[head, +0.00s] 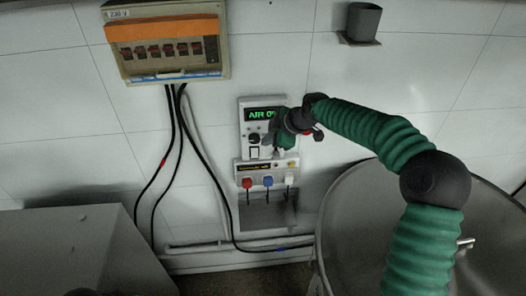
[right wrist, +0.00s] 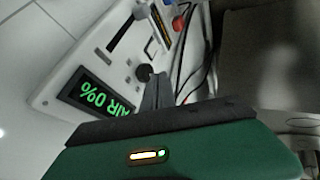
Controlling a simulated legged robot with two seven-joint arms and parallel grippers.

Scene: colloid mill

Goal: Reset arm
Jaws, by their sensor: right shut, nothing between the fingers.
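My right arm reaches in from the lower right in the head view. My right gripper (head: 277,148) is in front of the right side of the wall control panel (head: 246,137). In the right wrist view the dark fingers of the gripper (right wrist: 157,90) are together and empty, in front of the panel. The panel's green display (right wrist: 102,98) reads AIR 0%, upside down there; the arm partly covers it in the head view. A dark knob (right wrist: 143,72) shows close by the fingertips; I cannot tell if they touch. My left gripper is not in view.
Red (head: 247,183), blue (head: 268,182) and white (head: 289,181) connectors sit below the panel. A breaker box (head: 215,18) hangs upper left with black cables (head: 176,130). A large metal vessel (head: 340,215) stands lower right, a grey cabinet (head: 70,240) lower left.

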